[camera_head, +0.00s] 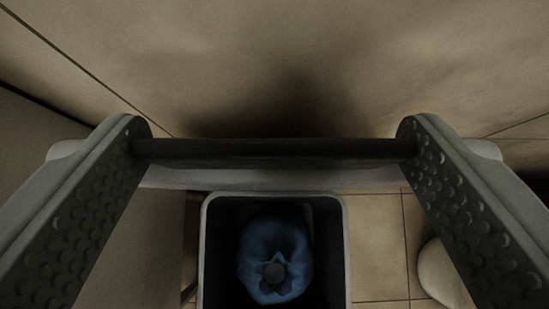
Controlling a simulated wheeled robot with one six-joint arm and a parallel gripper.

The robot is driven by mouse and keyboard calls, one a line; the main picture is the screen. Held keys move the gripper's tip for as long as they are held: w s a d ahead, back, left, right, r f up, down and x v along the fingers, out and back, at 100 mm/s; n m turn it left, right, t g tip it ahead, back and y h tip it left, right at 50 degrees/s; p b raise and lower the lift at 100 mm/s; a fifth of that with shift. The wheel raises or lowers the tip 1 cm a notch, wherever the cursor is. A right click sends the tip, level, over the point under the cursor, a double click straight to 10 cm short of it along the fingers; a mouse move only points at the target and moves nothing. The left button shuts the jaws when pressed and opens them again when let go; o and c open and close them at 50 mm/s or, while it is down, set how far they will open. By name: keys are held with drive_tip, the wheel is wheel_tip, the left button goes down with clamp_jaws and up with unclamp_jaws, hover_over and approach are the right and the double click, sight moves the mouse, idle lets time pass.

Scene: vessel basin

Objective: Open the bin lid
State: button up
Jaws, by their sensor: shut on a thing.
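The bin (347,250) is at the bottom middle, seen from above. Its pale grey rim is open at the top and its inside is dark. A dark, narrow bar (275,149) spans my gripper (275,145) from finger to finger, with both studded fingertips against its ends. It looks like the bin lid seen edge-on, but its broad face is hidden, so I cannot be sure. The bar shows above the bin's far rim in the picture. Any hinge is not visible.
A blue, rounded, bag-like thing (275,245) lies inside the bin. A beige tiled wall (400,60) with a dark shadow stands behind. A pale rounded object (440,272) is at the lower right. Beige floor tiles (376,235) show beside the bin.

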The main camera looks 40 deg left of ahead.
drive_tip(key=shift+w+r, duration=0.1)
drive_tip(key=shift+r, duration=0.05)
drive_tip(key=o, duration=1.3)
drive_tip(key=v, duration=1.7)
drive_tip(key=shift+r, duration=0.1)
